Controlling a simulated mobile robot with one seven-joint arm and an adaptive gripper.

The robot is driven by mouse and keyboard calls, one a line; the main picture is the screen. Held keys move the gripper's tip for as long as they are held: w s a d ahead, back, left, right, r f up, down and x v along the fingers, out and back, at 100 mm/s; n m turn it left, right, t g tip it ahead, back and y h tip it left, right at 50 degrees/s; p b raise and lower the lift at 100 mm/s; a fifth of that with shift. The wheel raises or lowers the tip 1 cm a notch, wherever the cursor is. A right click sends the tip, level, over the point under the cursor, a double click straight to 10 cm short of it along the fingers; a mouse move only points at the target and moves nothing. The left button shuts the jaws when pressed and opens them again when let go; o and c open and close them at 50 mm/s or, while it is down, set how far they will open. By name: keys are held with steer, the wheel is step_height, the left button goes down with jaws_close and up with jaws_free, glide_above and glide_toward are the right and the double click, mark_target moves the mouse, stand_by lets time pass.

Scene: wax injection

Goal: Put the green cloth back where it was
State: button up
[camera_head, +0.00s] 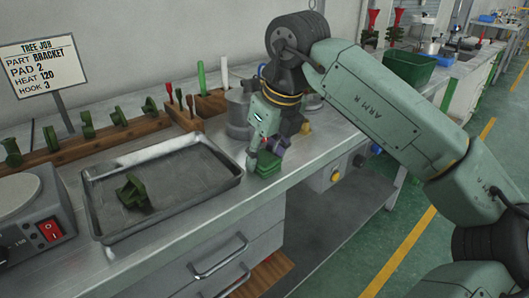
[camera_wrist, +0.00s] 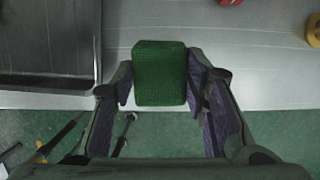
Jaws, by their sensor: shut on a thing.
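The green cloth (camera_head: 268,163) is a small folded block near the front edge of the bench, right of the tray. In the wrist view the cloth (camera_wrist: 160,73) sits between the two fingers. My gripper (camera_head: 265,152) points down at it from above and is shut on it; the fingers also show in the wrist view (camera_wrist: 160,92). Whether the cloth touches the bench top or is a little above it I cannot tell.
A metal tray (camera_head: 222,183) with a green part (camera_head: 132,191) lies left of my gripper. A wooden tool block (camera_head: 212,104) and a grey metal pot (camera_head: 240,112) stand behind. A sign (camera_head: 43,62) stands at far left. A green bin (camera_head: 405,76) is at right.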

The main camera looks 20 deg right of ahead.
steer(key=o, duration=1.2)
steer(key=v, duration=1.2)
steer(key=shift+r+p, duration=0.15)
steer(key=shift+p, duration=0.2)
